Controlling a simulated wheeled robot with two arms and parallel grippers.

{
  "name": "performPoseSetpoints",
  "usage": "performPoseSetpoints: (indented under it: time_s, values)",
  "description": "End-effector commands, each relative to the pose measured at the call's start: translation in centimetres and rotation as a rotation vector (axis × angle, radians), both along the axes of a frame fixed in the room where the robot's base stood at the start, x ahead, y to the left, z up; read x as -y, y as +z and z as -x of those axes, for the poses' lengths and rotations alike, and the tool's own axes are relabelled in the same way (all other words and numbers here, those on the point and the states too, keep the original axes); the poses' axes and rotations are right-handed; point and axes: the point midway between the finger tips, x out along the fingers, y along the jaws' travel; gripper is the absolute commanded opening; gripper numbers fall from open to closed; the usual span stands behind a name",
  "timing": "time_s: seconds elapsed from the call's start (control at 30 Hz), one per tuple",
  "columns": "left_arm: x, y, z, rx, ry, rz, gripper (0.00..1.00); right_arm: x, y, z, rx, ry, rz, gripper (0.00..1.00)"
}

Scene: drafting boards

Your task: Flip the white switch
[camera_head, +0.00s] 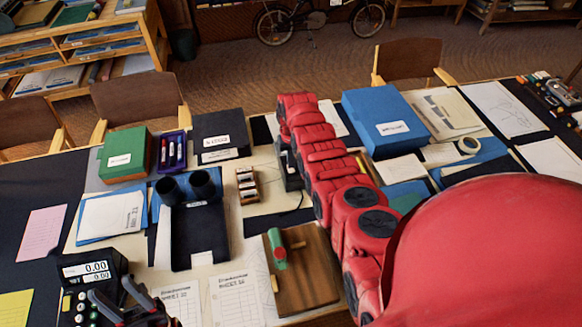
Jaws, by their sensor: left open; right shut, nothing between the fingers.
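I cannot make out a white switch for certain. A small brown block (247,185) with several white parts on top sits mid-table, but I cannot tell if these are switches. My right gripper (288,168) appears as a dark shape at the end of the red arm, just right of the brown block and apart from it. It is shut and empty, partly hidden by its arm. My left gripper (119,297) is open and empty at the bottom left, with its fingers over the front of a black device (88,268) with a numeric display.
A wooden board (300,275) bears a green and red piece (276,248). A dark tray (196,240), green box (124,156), black box (218,130) and blue box (385,120) stand around. My red arm crosses the right half. Papers cover the front left.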

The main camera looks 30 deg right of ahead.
Motion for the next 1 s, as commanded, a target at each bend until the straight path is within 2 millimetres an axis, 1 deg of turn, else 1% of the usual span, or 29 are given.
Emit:
performPoseSetpoints:
  time_s: [1.0]
  values:
    - [0.0, -1.4, 0.0, 0.0, 0.0, 0.0, 0.5, 0.0, -1.6, 0.0, -0.001, 0.0, 0.0, 0.0]
